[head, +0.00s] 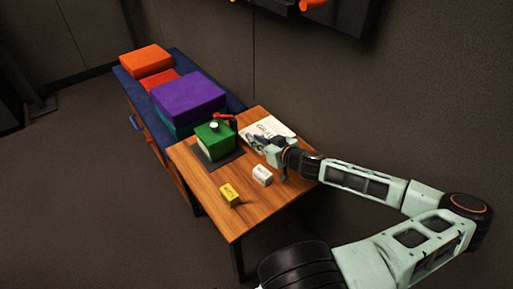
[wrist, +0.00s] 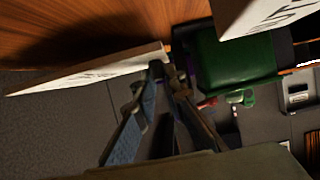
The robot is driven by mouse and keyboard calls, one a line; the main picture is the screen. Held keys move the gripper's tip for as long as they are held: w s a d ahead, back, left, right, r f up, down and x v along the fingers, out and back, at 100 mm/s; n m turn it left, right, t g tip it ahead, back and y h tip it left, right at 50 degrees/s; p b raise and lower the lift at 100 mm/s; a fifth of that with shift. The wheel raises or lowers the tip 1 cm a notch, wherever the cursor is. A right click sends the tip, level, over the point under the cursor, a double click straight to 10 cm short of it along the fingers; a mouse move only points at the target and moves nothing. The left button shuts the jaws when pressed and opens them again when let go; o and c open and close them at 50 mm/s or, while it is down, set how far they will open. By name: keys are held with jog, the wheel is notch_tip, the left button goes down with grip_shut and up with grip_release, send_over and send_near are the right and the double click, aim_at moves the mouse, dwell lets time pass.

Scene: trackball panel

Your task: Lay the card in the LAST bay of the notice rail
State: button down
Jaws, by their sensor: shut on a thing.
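A white card (head: 265,130) with large dark lettering shows at my gripper (head: 262,146), above the far right part of the wooden table. In the wrist view, the fingers of my gripper (wrist: 166,72) are close together at one end of the card (wrist: 100,72), which is seen almost edge-on. My gripper is shut on the card. The exact contact between fingers and card is hard to make out. I cannot identify the notice rail or its bays in either view.
On the table (head: 195,180) stand a green box (head: 214,140) with a white knob on a dark mat, a yellow block (head: 229,195) and a white block (head: 262,175). A bench with purple (head: 188,98) and orange (head: 146,60) boxes adjoins it. A dark panel (head: 340,18) hangs above.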

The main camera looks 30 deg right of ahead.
jog(key=shift+f, duration=1.25)
jog(key=shift+f+b, duration=0.1)
jog(key=shift+b, duration=0.2)
jog(key=shift+f, duration=0.15)
jog(key=c, duration=2)
grip_release()
jog(key=shift+r, duration=0.25)
